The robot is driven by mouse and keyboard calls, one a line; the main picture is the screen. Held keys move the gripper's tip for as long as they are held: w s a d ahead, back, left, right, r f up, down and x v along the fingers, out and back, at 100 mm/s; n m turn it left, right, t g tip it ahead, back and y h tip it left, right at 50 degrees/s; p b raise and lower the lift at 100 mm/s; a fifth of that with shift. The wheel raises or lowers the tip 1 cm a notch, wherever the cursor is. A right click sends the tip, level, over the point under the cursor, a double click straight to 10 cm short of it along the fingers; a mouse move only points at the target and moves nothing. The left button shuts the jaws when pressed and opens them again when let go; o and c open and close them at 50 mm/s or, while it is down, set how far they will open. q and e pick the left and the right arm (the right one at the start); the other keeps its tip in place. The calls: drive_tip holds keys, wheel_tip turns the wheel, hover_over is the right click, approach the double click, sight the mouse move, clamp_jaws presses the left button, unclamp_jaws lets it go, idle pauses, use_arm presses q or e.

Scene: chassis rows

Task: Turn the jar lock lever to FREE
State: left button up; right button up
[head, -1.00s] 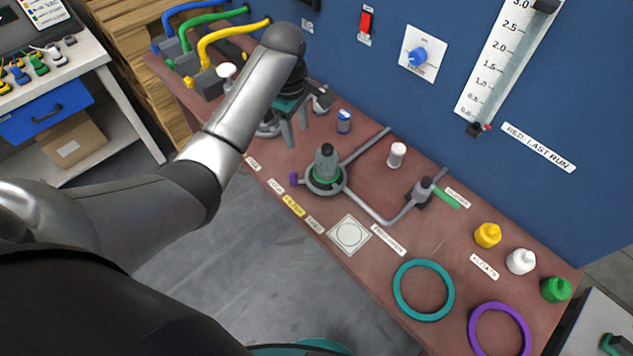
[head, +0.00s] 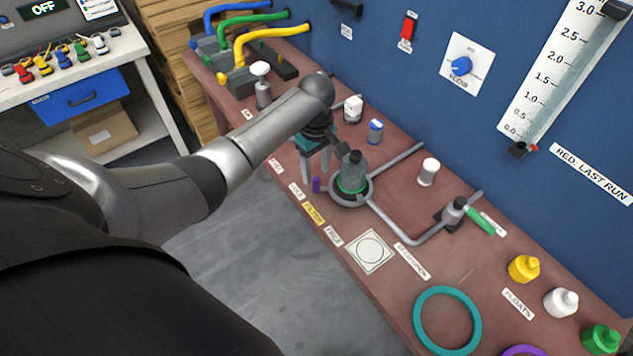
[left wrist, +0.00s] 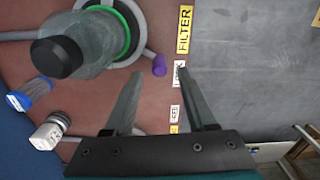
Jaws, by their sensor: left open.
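The jar (head: 353,175) is grey with a dark cap and stands upright in a grey ring collar on the red-brown bench. A green band shows at its base. The lock lever's purple tip (head: 316,185) sticks out at the ring's left side, nearest the LOCK label (head: 297,190). The FREE label (head: 333,236) is farther along the front edge, past the yellow FILTER label (head: 314,213). My left gripper (head: 315,177) is open and points down, its fingertips on either side of the purple tip. In the left wrist view the purple tip (left wrist: 159,65) appears between the fingertips, ungripped.
Grey pipes run from the collar to a green-handled valve (head: 478,220). A white vial (head: 428,172) is right of the jar. The square pad (head: 370,251) in front is empty.

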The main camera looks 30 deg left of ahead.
sight(316, 179)
use_arm(q)
wheel_tip(316, 179, down, 4)
drive_tip(key=shift+f+b, duration=0.1)
drive_tip(key=shift+b, duration=0.4)
drive_tip(key=shift+c, duration=0.3)
clamp_jaws()
idle(0.8)
